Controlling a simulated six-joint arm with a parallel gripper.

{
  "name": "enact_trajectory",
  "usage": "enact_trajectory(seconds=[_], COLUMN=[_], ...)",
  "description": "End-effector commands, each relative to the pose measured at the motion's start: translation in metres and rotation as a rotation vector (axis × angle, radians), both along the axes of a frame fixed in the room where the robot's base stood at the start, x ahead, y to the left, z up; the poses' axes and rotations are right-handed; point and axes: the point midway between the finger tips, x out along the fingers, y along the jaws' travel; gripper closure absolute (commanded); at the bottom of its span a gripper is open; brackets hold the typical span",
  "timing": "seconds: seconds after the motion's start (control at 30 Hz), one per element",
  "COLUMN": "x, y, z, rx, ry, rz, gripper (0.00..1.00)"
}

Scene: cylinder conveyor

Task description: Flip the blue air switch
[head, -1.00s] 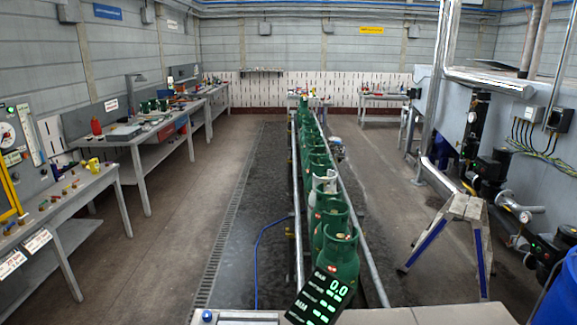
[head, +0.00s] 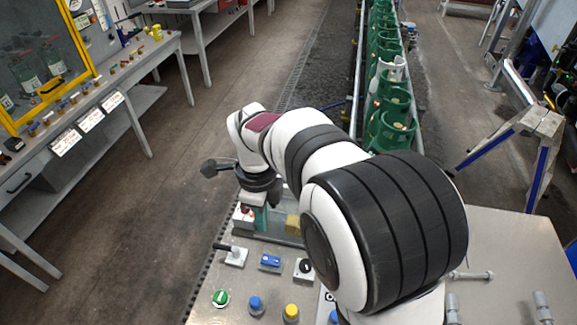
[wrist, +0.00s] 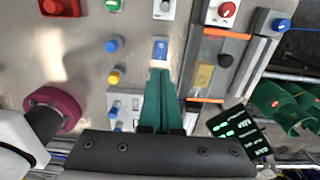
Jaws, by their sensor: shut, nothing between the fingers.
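The blue switch (head: 270,261) is a small blue rectangular piece on the grey panel, and it also shows in the wrist view (wrist: 160,49). My gripper (head: 261,226) hangs over the far part of the panel, behind the switch in the head view. In the wrist view its green fingers (wrist: 158,74) are together and empty. Their tips lie just below the blue switch in the picture; whether they touch it I cannot tell. My arm covers part of the panel in the head view.
The grey panel (head: 232,278) also carries a black lever (head: 233,253), a green round button (head: 221,299), a blue button (head: 256,305), a yellow button (head: 291,312) and a black knob (head: 305,267). Green cylinders (head: 394,128) line the conveyor beyond.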

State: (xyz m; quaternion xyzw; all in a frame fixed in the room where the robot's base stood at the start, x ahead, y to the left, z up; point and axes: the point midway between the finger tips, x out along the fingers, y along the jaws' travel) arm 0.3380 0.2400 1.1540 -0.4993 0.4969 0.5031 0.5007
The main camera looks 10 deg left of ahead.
Motion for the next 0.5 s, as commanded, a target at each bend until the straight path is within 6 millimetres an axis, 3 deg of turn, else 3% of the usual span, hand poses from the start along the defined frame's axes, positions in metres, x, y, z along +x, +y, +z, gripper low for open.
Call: enact_trajectory(seconds=[0.33, 0.5], x=[0.0, 0.0], y=[0.0, -0.001], z=[-0.004, -0.032], rx=[-0.001, -0.003], ry=[0.0, 0.003], rz=[-0.005, -0.005], gripper=[1.0, 1.0])
